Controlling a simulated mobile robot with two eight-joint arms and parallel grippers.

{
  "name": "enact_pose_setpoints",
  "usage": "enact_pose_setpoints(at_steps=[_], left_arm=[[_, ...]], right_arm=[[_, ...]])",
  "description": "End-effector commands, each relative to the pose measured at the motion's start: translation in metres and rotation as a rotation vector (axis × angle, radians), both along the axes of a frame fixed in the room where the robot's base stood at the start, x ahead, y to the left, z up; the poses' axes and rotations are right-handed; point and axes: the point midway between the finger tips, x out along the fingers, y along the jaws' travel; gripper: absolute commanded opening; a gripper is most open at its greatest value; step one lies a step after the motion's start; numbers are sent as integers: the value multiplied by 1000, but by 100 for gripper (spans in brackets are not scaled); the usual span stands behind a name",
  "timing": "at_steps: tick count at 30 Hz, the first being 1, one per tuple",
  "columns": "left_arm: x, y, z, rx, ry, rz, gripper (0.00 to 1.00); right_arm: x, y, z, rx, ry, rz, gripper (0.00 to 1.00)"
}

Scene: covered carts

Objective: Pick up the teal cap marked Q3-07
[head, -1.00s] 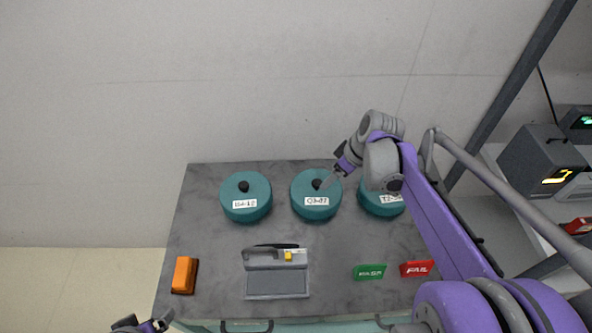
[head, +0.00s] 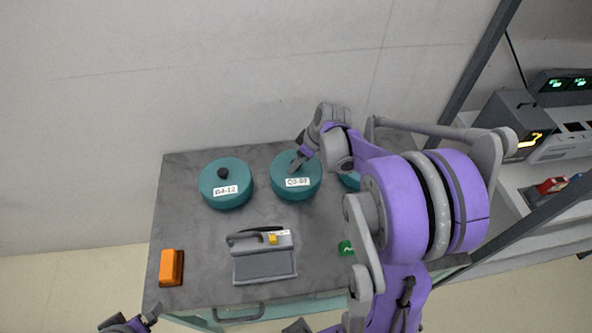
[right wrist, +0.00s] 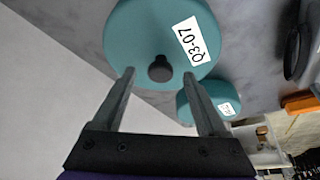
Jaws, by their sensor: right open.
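The teal cap marked Q3-07 (head: 296,190) sits on the grey cart top (head: 185,230), in the middle of a row of teal caps. In the right wrist view the Q3-07 cap (right wrist: 150,28) shows its white label and dark round knob (right wrist: 160,69). My right gripper (head: 296,166) is at this cap's knob in the head view. In the right wrist view my right gripper (right wrist: 158,75) is open, its fingers on either side of the knob; whether they touch it I cannot tell. My left gripper (head: 150,318) is at the bottom left edge, its jaws unclear.
Another teal cap (head: 226,184) stands left; a third (head: 350,181) is mostly behind my right arm. A grey device (head: 264,262), an orange block (head: 171,267) and a partly hidden green sign (head: 346,248) lie nearer the front. A shelf with instruments (head: 560,148) stands right.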

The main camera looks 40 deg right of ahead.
Motion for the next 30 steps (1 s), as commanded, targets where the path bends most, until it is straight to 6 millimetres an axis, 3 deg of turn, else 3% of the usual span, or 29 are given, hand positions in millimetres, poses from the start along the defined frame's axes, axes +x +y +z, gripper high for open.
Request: enact_pose_setpoints(at_steps=[10,22,30], left_arm=[[0,0,-1,0,1,0,100],[0,0,-1,0,1,0,100],[0,0,-1,0,1,0,100]], right_arm=[[3,1,-8,0,1,-1,74],[3,1,-8,0,1,-1,2],[3,1,-8,0,1,-1,0]])
